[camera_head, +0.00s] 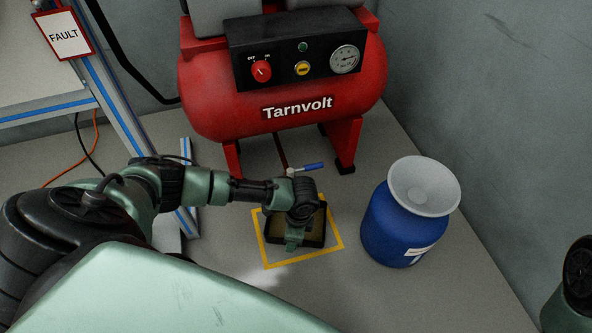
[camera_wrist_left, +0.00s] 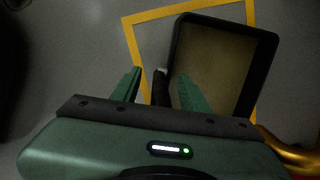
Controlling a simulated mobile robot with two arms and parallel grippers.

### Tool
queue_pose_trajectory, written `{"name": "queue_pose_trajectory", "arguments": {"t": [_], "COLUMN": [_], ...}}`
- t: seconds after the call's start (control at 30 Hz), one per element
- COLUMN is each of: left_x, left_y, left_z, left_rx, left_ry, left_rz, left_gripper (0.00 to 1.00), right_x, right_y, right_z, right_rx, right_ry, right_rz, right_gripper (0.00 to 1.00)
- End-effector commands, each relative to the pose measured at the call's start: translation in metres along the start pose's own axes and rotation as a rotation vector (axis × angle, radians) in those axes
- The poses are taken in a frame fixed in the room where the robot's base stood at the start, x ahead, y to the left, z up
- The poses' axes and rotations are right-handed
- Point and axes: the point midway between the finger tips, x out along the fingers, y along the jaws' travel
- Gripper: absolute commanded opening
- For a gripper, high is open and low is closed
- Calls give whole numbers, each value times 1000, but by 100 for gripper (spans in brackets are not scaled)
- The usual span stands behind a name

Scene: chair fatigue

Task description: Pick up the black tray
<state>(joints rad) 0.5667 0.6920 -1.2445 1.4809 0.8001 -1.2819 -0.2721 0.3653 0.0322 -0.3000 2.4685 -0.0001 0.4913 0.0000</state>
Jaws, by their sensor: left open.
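The black tray (camera_head: 323,226) lies on the floor inside a yellow taped square, below the red compressor. It has a raised black rim and a brownish inside, and it looks empty. My left gripper (camera_head: 294,240) is over the tray and hides part of it in the head view. In the left wrist view, the tray (camera_wrist_left: 228,26) is at the upper right, and my open left gripper (camera_wrist_left: 160,73) has one finger on each side of its left wall. Whether the fingers touch the wall is unclear. My right gripper is out of view.
The red compressor (camera_head: 215,110) stands just behind, with a blue-handled valve (camera_head: 306,168) low near my left wrist. A blue drum (camera_head: 390,230) with a grey funnel top stands to the right. A metal frame (camera_head: 118,105) is at the left. The yellow floor marking (camera_head: 338,236) surrounds the tray.

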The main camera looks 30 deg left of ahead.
Motion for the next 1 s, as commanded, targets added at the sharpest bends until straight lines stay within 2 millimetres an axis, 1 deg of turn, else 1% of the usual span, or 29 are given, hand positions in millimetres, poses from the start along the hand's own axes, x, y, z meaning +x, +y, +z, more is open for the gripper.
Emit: {"name": "queue_pose_trajectory", "arguments": {"t": [0.23, 0.27, 0.3, 0.4, 1.0], "left_x": [0, 0, 0, 0, 0], "left_y": [0, 0, 0, 0, 0], "left_z": [0, 0, 0, 0, 0], "left_rx": [0, 0, 0, 0, 0], "left_ry": [0, 0, 0, 0, 0], "left_rz": [-1, -1, -1, -1, 0], "left_gripper": [45, 36, 25, 0, 0], "right_x": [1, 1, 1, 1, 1], "right_y": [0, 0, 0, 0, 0], "right_z": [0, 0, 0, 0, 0], "right_rx": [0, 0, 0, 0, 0], "right_ry": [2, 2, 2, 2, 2], "right_rz": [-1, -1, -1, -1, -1], "right_gripper": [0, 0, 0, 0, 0]}}
